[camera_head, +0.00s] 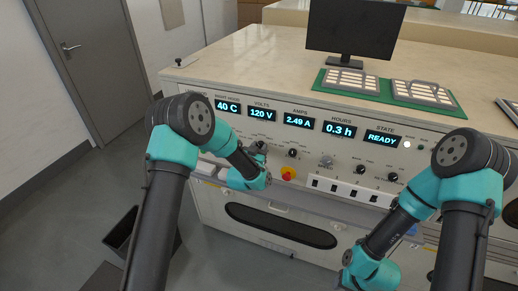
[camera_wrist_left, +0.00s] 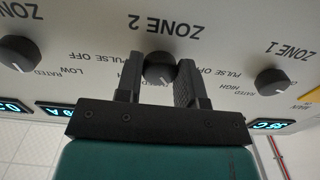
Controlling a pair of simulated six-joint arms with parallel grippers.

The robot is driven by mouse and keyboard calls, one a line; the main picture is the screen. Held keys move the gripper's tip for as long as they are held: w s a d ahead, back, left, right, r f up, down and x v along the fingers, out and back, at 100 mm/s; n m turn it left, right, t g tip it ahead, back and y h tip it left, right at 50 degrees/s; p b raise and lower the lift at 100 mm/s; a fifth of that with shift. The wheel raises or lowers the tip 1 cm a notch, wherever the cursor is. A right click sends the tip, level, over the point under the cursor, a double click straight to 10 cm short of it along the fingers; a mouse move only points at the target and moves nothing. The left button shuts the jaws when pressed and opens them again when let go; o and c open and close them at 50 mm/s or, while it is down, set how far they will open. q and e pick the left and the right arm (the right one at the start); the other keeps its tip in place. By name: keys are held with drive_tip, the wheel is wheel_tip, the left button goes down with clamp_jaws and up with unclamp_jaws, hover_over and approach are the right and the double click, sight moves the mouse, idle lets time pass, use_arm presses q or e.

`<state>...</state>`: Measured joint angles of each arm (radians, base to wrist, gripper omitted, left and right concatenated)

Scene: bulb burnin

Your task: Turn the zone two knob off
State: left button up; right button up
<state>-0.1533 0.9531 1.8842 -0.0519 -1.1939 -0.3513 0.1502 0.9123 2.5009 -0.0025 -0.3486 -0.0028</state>
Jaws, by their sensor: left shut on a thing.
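The zone two knob (camera_wrist_left: 159,68) is a round black knob under an upside-down "ZONE 2" label in the left wrist view. My left gripper (camera_wrist_left: 158,82) has one dark finger on each side of it and is closed on it. The fingers hide part of the lettering around the knob, and I cannot tell its pointer setting for sure. In the head view my left gripper (camera_head: 258,149) is at the panel, and the knob is hidden there by the wrist. My right arm hangs low at the right, with its fingers out of sight.
The zone one knob (camera_wrist_left: 272,82) and another knob (camera_wrist_left: 18,53) flank the gripper closely. A red button (camera_head: 288,173) sits low on the panel. The state display (camera_head: 382,139) reads READY. A monitor (camera_head: 354,28) and green mat (camera_head: 330,88) are on the bench top.

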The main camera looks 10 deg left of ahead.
use_arm(q)
drive_tip(key=shift+n, duration=0.4)
drive_tip(key=n, duration=0.7)
idle(0.3)
idle(0.4)
drive_tip(key=o, duration=0.9)
drive_tip(key=shift+s, duration=0.15)
